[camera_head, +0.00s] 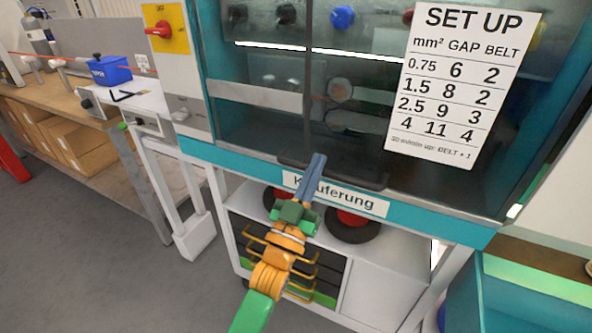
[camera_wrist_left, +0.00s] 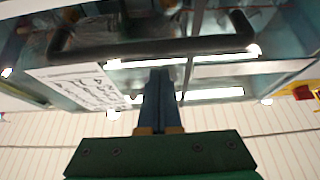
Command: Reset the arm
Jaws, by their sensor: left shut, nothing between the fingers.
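My left gripper (camera_head: 318,160) reaches up in the middle of the head view, in front of the teal-framed machine (camera_head: 240,168). Its blue fingers are closed together with nothing between them. They overlap the machine's white "Kräuferung" label (camera_head: 335,194) in the picture. In the left wrist view the closed fingers (camera_wrist_left: 161,75) point at the machine's dark door handle (camera_wrist_left: 150,46); whether they touch it I cannot tell. My right gripper is in neither view.
A "SET UP" sheet (camera_head: 464,85) is on the machine's glass. Below, reels with red centres (camera_head: 352,218) sit on a white cart (camera_head: 375,280). At left, a workbench (camera_head: 60,90) holds a blue box (camera_head: 110,70). The grey floor (camera_head: 90,250) at left is clear.

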